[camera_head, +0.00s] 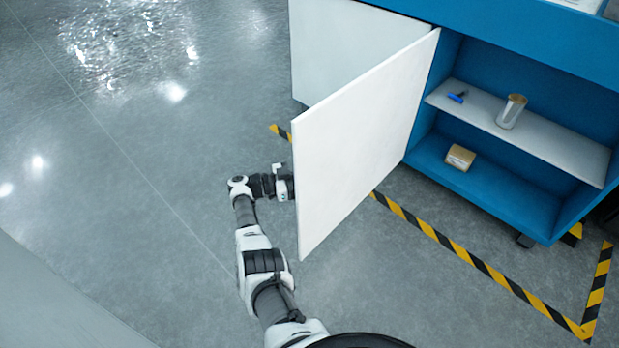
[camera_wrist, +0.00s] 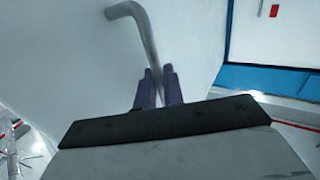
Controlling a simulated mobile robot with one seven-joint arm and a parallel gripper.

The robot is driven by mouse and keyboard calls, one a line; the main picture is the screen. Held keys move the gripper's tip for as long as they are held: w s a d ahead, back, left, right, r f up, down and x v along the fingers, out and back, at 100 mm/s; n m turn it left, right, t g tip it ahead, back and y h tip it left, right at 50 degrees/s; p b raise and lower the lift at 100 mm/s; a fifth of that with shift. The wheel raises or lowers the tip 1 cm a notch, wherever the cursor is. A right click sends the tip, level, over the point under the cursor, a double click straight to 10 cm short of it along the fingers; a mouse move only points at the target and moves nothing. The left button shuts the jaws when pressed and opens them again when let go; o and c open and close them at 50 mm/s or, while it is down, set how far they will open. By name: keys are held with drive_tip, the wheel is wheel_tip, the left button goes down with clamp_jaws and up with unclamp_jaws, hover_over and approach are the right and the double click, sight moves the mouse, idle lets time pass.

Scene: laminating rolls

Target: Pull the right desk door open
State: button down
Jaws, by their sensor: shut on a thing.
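The right desk door (camera_head: 362,140) is a white panel, swung wide open from the blue desk (camera_head: 515,35). Its hinge side meets the desk left of the open compartment. In the wrist view the door's white face (camera_wrist: 60,60) fills the left and middle, with a bent grey metal handle (camera_wrist: 143,35) on it. My gripper (camera_wrist: 160,92) has its two dark fingers shut around the lower part of the handle. In the head view my gripper (camera_head: 285,182) is at the door's far left edge, partly hidden behind the panel.
The compartment shows a shelf (camera_head: 560,148) with a metal cup (camera_head: 511,111) and a blue item (camera_head: 457,97). A small box (camera_head: 460,157) lies below. Another white door panel (camera_head: 335,45) stands behind. Yellow-black tape (camera_head: 450,245) marks the floor; the floor at left is clear.

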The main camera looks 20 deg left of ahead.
drive_tip(key=shift+w+r, duration=0.1)
drive_tip(key=shift+w, duration=0.05)
drive_tip(key=c, duration=1.6)
unclamp_jaws()
drive_tip(key=shift+d, duration=0.15)
drive_tip(key=shift+c, duration=0.2)
drive_tip(key=b+v, duration=0.5)
drive_tip(key=v, duration=0.9)
drive_tip(key=shift+w, duration=0.1)
